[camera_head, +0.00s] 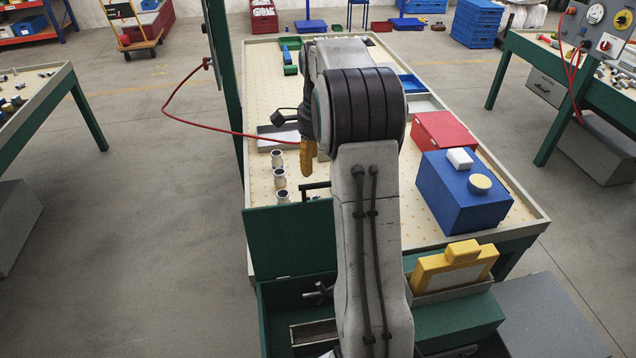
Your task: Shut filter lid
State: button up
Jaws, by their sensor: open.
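A green panel (288,240), which looks like the raised lid, stands up at the back of an open green box (272,325) in the lower middle. A black bar handle (314,186) shows at its top edge. Inside the box I see a metal fitting (318,292) and a grey tray; my arm hides the right part of the box and lid. My gripper (307,158), with orange-yellow fingers, points down over the table beyond the panel, apart from it, and is open. The fingers overlap in this view, and nothing shows between them.
Small jars (279,178) stand in a row on the pegboard-like table left of my arm. Right are a red box (444,130), a blue box (462,192) and a yellow-framed piece (452,268).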

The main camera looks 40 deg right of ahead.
aim_at(319, 187)
jog(key=shift+m, duration=0.9)
jog(key=shift+w+f+p, duration=0.1)
jog(key=shift+f+p, duration=0.5)
jog(key=shift+f, duration=3.1)
jog(key=shift+o, duration=0.3)
grip_shut()
